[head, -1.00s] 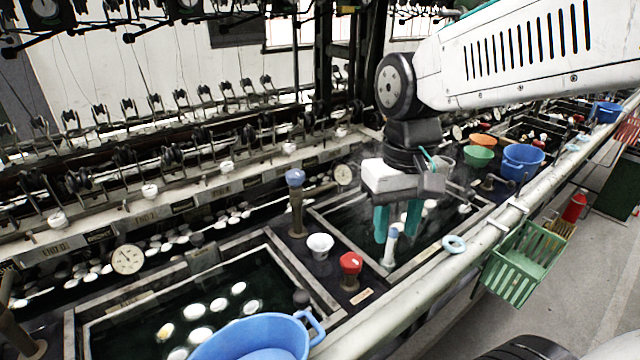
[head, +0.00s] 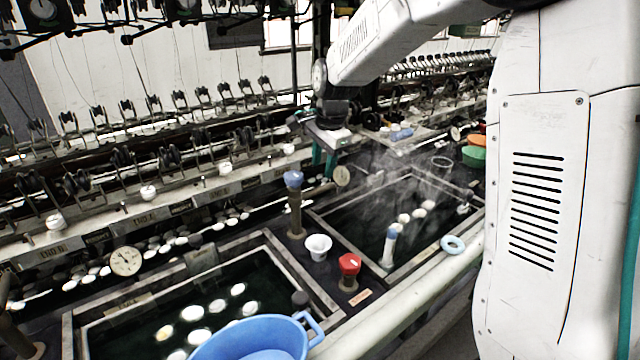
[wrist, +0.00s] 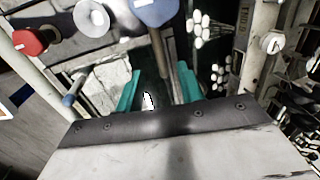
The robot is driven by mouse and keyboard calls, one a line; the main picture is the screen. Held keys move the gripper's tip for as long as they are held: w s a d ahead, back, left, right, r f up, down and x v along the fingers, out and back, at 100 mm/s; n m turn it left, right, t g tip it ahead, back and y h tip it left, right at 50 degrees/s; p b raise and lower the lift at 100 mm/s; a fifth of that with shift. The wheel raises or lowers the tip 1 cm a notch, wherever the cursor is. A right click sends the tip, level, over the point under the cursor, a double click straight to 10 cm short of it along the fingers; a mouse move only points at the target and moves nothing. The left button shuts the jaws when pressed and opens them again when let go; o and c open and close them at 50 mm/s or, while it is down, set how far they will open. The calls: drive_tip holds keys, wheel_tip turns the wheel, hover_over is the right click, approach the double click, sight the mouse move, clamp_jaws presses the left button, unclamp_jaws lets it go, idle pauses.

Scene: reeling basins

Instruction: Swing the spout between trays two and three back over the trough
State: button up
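The spout (head: 320,190) is a thin dark pipe on a brown post with a blue knob (head: 294,179), between two water trays. It points right, across the back corner of the right-hand tray (head: 345,246). In the wrist view the spout (wrist: 158,55) runs from the blue knob (wrist: 152,10) down towards my fingers. My gripper (head: 324,160) is open, teal fingers pointing down, just behind and above the spout's outer end. In the wrist view my gripper (wrist: 158,90) has the spout's end near the right finger; contact cannot be told. The trough (head: 165,248) with white cocoons runs behind the trays.
A red knob (head: 349,263), a white cup (head: 318,246) and a white, blue-topped stick (head: 390,245) stand near the post. A blue basin (head: 250,340) is at the front. Steam rises over the right-hand tray.

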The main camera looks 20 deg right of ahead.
sight(319, 188)
drive_tip(key=f, duration=0.4)
drive_tip(key=w+f, duration=0.1)
drive_tip(key=f, duration=0.2)
drive_tip(key=shift+w+a, duration=0.1)
drive_tip(key=shift+a, duration=0.1)
clamp_jaws()
